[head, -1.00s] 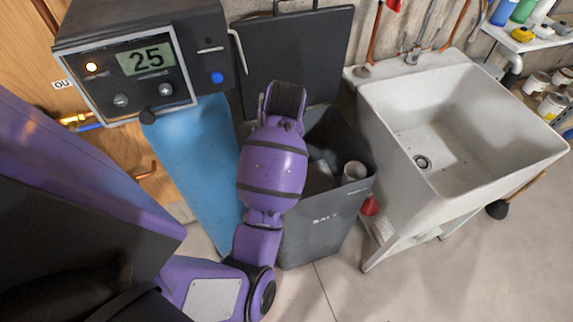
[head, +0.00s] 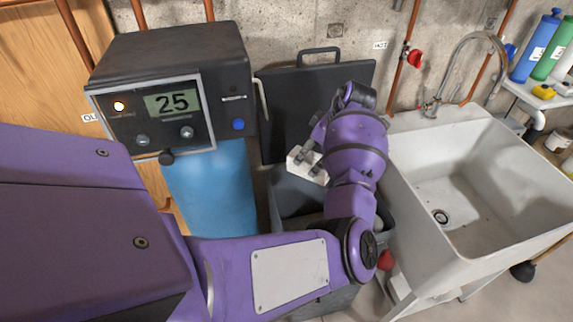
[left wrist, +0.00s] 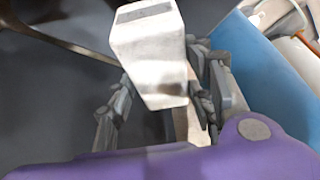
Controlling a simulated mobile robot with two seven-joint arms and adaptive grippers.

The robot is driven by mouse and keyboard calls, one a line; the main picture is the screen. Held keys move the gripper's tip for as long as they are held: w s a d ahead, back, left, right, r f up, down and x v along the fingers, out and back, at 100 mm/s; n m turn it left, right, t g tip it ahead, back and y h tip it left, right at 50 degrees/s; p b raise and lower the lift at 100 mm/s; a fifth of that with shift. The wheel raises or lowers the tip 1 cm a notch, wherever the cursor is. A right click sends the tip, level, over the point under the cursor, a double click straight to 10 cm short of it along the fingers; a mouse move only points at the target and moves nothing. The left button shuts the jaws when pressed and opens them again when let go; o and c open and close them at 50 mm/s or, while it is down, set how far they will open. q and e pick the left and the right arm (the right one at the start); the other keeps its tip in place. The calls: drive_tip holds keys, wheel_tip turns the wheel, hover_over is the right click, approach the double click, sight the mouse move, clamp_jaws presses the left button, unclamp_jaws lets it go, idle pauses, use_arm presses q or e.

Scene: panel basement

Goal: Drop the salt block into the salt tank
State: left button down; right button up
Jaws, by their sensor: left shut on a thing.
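The salt block (head: 304,168) is a whitish block held at my left gripper (head: 310,153) in the head view. In the left wrist view the block (left wrist: 150,58) sits between the fingers of the left gripper (left wrist: 166,102). The salt tank (head: 288,203) is a dark grey bin, with its lid (head: 282,118) standing upright behind it. The block appears above the tank's opening, near its back left part; its exact height over the rim is hard to tell. My left arm hides much of the tank's front and right side. My right gripper is not in view.
A control box (head: 172,95) reading 25 tops a blue cylinder (head: 212,190) left of the tank. A white utility sink (head: 480,190) stands close on the right. A red valve (head: 413,56) and copper pipes are on the wall behind.

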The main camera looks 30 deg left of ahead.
use_arm(q)
drive_tip(key=shift+w+f+b, duration=0.15)
drive_tip(key=shift+f+b, duration=0.2)
drive_tip(key=shift+f, duration=0.2)
drive_tip(key=shift+f+b, duration=1.05)
drive_tip(key=shift+f, duration=1.15)
drive_tip(key=shift+r, duration=0.1)
drive_tip(key=c, duration=1)
unclamp_jaws()
drive_tip(key=shift+o, duration=1.2)
drive_tip(key=shift+d+f, duration=0.1)
drive_tip(key=shift+f, duration=0.15)
drive_tip(key=shift+d+r, duration=0.15)
drive_tip(key=shift+r, duration=0.35)
drive_tip(key=v, duration=1.1)
drive_tip(key=shift+r, duration=0.2)
drive_tip(key=shift+f, duration=0.1)
